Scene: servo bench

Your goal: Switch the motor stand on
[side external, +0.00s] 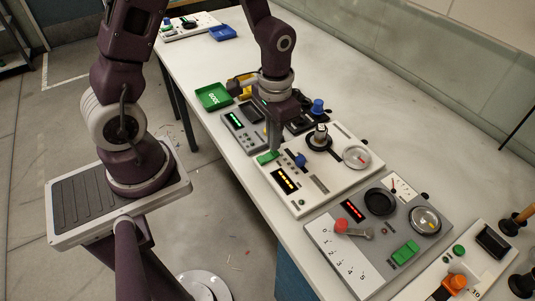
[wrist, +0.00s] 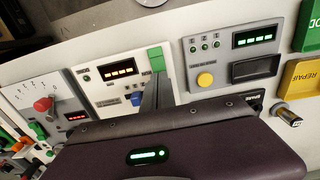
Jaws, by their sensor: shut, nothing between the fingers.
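The white unit (side external: 325,187) under my gripper looks like the motor stand; its labels are too small to read. It carries a green switch (side external: 268,157), a blue knob (side external: 300,160), a lit amber display (side external: 284,180), a metal cylinder in a black round mount (side external: 320,138) and a dial gauge (side external: 356,157). My gripper (side external: 274,147) is shut and empty, pointing down close to the green switch. In the wrist view the fingers (wrist: 156,88) reach up to the lower edge of the green switch (wrist: 156,59). I cannot tell whether they touch it.
A grey unit (side external: 375,247) with a red knob and red display is on the near side. Another grey unit (wrist: 220,60) with a yellow button is on the other side. Green (side external: 213,96) and yellow (wrist: 303,80) bins lie beyond.

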